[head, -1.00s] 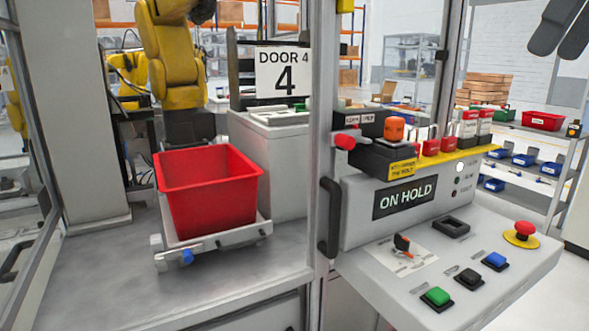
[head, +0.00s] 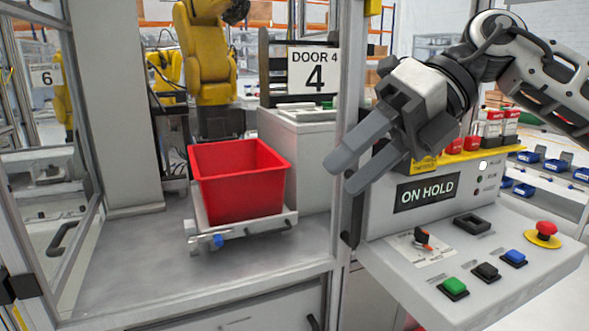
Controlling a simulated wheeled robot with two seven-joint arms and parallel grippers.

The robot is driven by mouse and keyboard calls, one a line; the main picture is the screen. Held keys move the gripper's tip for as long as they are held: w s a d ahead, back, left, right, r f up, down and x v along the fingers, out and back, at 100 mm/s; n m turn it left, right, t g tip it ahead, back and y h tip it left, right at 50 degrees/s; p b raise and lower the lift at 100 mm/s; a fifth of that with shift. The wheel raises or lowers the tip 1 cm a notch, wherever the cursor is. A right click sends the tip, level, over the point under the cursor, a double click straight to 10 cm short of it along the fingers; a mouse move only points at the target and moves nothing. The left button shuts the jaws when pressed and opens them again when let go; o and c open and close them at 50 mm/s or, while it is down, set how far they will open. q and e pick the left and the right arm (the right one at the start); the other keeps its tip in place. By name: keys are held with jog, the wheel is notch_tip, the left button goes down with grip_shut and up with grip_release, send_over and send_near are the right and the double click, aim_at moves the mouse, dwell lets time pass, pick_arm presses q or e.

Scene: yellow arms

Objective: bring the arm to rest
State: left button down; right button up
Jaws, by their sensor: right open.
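My right gripper (head: 342,176) is open and empty. Its arm comes in from the upper right, and its two grey fingers point down and left in front of the door post, above and left of the control panel (head: 392,277). The gripper and wrist hide the upper left of the control box, including most of what stands there. The box's display (head: 426,192) reads ON HOLD. My left gripper is not in view.
A red bin (head: 238,185) sits on a holder in the cell, below a yellow robot arm (head: 207,60). The panel carries a rotary switch (head: 422,238), green (head: 454,286), black and blue (head: 514,257) buttons and a red emergency stop (head: 545,229). Red padlocks line the box top.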

jog(key=a+f+m+y, duration=0.7)
jog(key=a+y, duration=0.3)
jog(key=y, duration=0.2)
jog(key=w+d+f+m+t+h, duration=0.3)
jog(key=f+m+t, duration=0.55)
jog(key=m, duration=0.25)
jog(key=w+d+f+m+t+h, duration=0.3)
jog(key=f+m+t, duration=0.4)
jog(key=m+t, duration=0.35)
jog(key=s+d+f+m+g+h, duration=0.2)
jog(key=s+d+f+m+h, duration=0.2)
jog(key=f, duration=0.6)
jog(key=s+d+f+m+g+h, duration=0.2)
jog(key=s+d+f+m+h, duration=0.2)
jog(key=s+f, duration=0.4)
jog(key=s+d+f+m+g+h, duration=0.3)
jog(key=s+d+f+m+h, duration=0.1)
jog(key=f, duration=0.8)
jog(key=s+m+h, duration=0.1)
jog(key=s+m, duration=0.1)
jog(key=s, duration=0.1)
jog(key=shift+d, duration=0.3)
jog(key=shift+r, duration=0.1)
